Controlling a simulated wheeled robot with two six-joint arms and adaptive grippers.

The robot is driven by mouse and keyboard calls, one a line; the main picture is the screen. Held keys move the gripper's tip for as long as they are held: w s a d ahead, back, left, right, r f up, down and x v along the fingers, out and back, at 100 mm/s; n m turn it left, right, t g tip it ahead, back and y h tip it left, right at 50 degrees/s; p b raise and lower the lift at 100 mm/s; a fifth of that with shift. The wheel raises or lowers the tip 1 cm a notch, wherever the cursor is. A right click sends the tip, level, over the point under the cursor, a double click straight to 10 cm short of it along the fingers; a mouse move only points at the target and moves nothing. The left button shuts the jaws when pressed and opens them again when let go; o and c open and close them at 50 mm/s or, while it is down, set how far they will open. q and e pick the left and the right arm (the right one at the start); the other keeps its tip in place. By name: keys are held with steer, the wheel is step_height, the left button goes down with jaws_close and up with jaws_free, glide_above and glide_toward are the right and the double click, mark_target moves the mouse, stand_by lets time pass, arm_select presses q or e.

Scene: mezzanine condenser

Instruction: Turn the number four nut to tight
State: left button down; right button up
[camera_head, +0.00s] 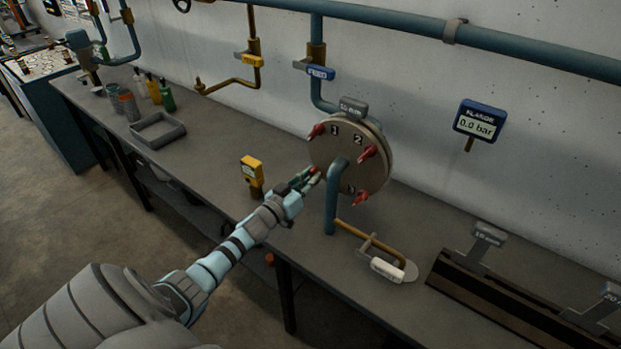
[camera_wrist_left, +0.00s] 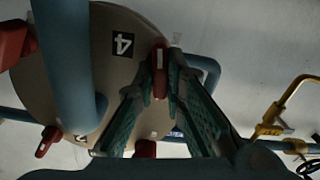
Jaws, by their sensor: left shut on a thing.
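The round beige end plate (camera_head: 325,155) stands upright on the bench, with red winged nuts around its rim and printed numbers. The number four label (camera_wrist_left: 123,44) shows in the left wrist view, beside the number four nut (camera_wrist_left: 159,72), which is red with a pale mark. My left gripper (camera_head: 308,178) reaches the plate's lower left edge and is shut on this nut. Its green-lined fingers (camera_wrist_left: 158,88) lie on both sides of the nut in the wrist view. In the head view the gripper mostly hides the nut. My right gripper is in neither view.
A blue pipe (camera_head: 331,200) rises in front of the plate, right of my gripper. A yellow meter (camera_head: 251,172) stands to the left. Other red nuts (camera_head: 367,153) stick out of the plate. The gauge (camera_head: 480,120) on the wall reads 0.0 bar. A grey tray (camera_head: 158,131) lies further left.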

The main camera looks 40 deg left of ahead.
arm_select(q)
steer(key=m+b, duration=0.1)
steer(key=m, duration=0.6)
steer(key=shift+d+f+m, duration=0.1)
steer(key=shift+d+m, duration=0.05)
steer(key=shift+m, duration=0.25)
stand_by(0.3)
steer(key=c, duration=1.7)
jaws_free()
steer(key=shift+o, duration=0.2)
steer(key=s, duration=1.2)
steer(key=shift+d, duration=0.15)
